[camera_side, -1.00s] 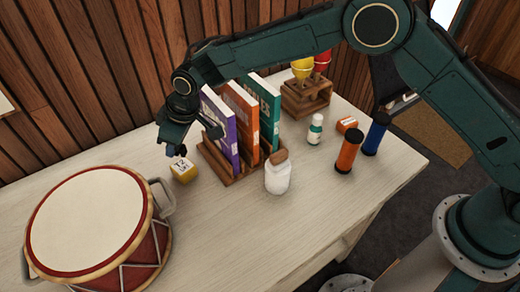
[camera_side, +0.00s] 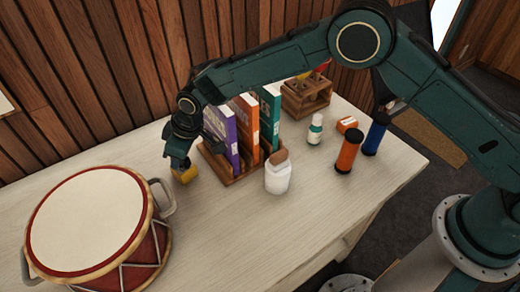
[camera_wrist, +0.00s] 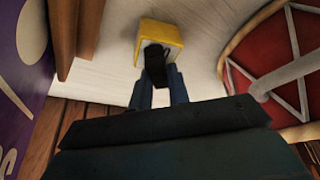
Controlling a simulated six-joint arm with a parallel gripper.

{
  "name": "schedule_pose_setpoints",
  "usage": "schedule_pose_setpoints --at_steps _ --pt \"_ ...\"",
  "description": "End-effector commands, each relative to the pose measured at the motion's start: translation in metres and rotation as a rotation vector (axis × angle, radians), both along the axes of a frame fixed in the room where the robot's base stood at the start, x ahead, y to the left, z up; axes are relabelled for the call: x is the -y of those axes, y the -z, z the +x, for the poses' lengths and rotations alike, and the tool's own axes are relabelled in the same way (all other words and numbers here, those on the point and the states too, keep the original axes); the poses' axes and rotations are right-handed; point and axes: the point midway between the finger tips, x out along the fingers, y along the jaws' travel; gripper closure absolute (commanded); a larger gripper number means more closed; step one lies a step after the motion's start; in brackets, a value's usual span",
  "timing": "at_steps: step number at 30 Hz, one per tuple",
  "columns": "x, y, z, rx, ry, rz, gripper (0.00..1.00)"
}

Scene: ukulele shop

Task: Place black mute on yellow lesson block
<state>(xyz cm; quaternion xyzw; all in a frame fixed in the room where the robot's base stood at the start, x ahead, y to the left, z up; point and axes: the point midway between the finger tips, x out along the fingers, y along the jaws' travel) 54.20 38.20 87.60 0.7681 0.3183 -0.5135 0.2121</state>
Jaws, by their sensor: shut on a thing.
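The yellow lesson block (camera_side: 184,175) stands on the pale table between the drum and the book rack, partly hidden by my gripper (camera_side: 178,163) in the side view. In the wrist view the yellow block (camera_wrist: 163,31) is just beyond my fingertips. My gripper (camera_wrist: 160,82) is shut on the black mute (camera_wrist: 156,64), a small dark piece. The mute overlaps the block's face in the wrist view; I cannot tell whether it touches the block. In the side view the mute is hidden by or merges with my dark fingers.
A red-and-cream drum (camera_side: 90,225) with metal handles is close on the left. A wooden rack (camera_side: 228,172) with upright books is close on the right. A white jar (camera_side: 278,176) and orange (camera_side: 348,150) and blue (camera_side: 376,133) cylinders stand farther right. The front table is clear.

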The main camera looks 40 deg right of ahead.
Motion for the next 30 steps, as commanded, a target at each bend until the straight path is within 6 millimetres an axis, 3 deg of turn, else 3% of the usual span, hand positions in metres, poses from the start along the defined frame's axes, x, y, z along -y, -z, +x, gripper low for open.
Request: schedule_pose_setpoints --at_steps 2,3,6,20,30 --pt "0.0 0.002 0.0 0.0 0.0 0.0 1.0" --pt "0.0 0.003 0.0 0.0 0.0 0.0 0.8" --pt "0.0 0.002 0.0 0.0 0.0 0.0 0.61" --pt "0.0 -0.003 0.0 0.001 0.0 0.001 0.61" --pt "0.008 -0.031 -0.008 0.002 0.0 0.002 0.61"
